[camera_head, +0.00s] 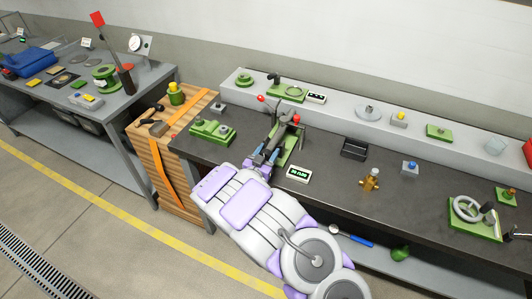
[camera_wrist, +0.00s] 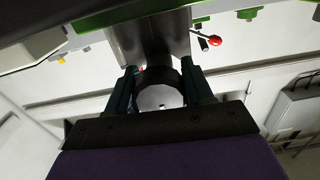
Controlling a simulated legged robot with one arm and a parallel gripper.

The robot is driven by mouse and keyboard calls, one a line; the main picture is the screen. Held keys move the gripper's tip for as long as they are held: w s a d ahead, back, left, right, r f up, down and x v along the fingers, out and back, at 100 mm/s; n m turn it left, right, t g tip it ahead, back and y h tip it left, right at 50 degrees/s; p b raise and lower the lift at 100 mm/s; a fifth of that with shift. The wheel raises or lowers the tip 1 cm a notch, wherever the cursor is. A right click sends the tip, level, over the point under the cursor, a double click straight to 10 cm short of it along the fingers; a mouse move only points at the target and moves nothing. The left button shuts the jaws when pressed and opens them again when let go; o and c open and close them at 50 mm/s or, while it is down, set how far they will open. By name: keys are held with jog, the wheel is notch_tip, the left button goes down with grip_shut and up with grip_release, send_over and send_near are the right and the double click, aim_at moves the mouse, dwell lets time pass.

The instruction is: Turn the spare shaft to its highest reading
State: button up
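A device with a green base (camera_head: 287,148) stands on the dark bench, with dark upright parts and levers ending in red knobs. A small display box (camera_head: 299,174) sits just right of it; its digits are too small to read surely. My gripper (camera_head: 262,158) is at the device's near side. In the wrist view my gripper's two fingers (camera_wrist: 161,88) stand apart on either side of a dark round part (camera_wrist: 159,75), which I cannot surely identify as the spare shaft. Whether the fingers press on it is unclear. A red-knobbed lever (camera_wrist: 214,41) shows to the right.
A green two-knob block (camera_head: 212,132) lies left of the device. A black tray (camera_head: 354,149), a brass fitting (camera_head: 370,180) and a handwheel unit (camera_head: 474,217) stand to the right. A raised back shelf (camera_head: 340,108) holds several parts. Bare bench top lies between them.

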jog(key=shift+d, duration=0.25)
jog(key=shift+c, duration=1.4)
jog(key=shift+a, duration=0.35)
jog(key=shift+c, duration=1.3)
jog(key=shift+d+m+p, duration=0.1)
jog(key=shift+m+p, duration=0.4)
jog(key=shift+m, duration=0.8)
jog(key=o, duration=1)
jog(key=shift+o, duration=0.2)
jog(key=p+v, duration=0.3)
jog(key=v, duration=1.4)
jog(key=shift+s+p, duration=0.15)
jog(key=shift+p, duration=0.15)
